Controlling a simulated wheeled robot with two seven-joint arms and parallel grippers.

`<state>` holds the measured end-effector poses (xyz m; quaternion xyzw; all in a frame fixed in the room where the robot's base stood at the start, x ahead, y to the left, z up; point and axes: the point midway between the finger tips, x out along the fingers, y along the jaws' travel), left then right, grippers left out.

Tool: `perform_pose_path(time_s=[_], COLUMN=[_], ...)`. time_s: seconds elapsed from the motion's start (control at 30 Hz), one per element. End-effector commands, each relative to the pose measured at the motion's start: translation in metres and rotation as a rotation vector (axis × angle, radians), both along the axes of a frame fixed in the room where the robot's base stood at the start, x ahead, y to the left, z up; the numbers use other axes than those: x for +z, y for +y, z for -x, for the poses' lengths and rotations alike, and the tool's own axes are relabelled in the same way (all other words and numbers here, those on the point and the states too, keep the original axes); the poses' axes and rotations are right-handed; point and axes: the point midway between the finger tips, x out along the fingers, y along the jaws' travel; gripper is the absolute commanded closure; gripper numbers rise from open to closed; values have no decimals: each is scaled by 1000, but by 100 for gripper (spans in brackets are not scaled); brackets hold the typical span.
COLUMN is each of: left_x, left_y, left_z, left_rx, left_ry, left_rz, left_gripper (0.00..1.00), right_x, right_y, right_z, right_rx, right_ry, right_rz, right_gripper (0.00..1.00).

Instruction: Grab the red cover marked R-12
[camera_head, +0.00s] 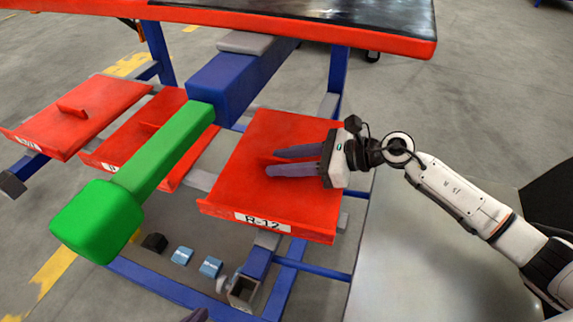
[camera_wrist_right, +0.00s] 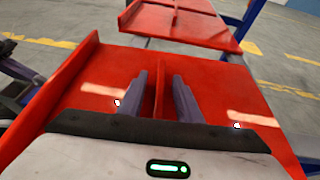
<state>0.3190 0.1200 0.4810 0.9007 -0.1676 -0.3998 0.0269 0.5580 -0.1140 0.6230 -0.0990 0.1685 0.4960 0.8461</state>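The red cover marked R-12 (camera_head: 240,195) lies on the blue frame in the middle of the head view, its white label on the near edge. It also fills much of the right wrist view (camera_wrist_right: 80,100). A thin upright red ridge (camera_wrist_right: 160,88) stands on it. My right gripper (camera_head: 271,161) reaches in from the right over the cover. Its two grey fingers stand on either side of the ridge, with a small gap on each side in the wrist view (camera_wrist_right: 158,88). A dark tip at the bottom edge appears to be my left gripper (camera_head: 195,315), mostly cut off.
Two more red covers (camera_head: 80,112) (camera_head: 125,140) lie to the left. A green-ended blue beam (camera_head: 160,165) juts out between them and R-12. A red-edged table (camera_head: 385,42) stands behind. Small blue and black blocks (camera_head: 211,266) sit below.

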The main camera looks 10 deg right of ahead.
Motion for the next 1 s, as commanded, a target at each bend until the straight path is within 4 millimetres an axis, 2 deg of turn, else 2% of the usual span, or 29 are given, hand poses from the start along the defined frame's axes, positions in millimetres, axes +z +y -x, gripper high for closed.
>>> perform_pose_path(time_s=[0.03, 0.2, 0.23, 1.0], left_x=[0, 1, 1, 4], left_y=[0, 0, 0, -1], left_z=[0, -1, -1, -3], left_rx=[0, -1, -1, -2], left_ry=[-1, -3, -3, -12], left_rz=[0, 1, 1, 1], left_gripper=[100, 100, 100, 100], right_x=[0, 0, 0, 0], right_y=[0, 0, 0, 0], right_z=[0, 0, 0, 0], right_rx=[0, 0, 0, 0], right_ry=[0, 0, 0, 0], right_rz=[0, 0, 0, -1], right_gripper=[69, 97, 100, 100])
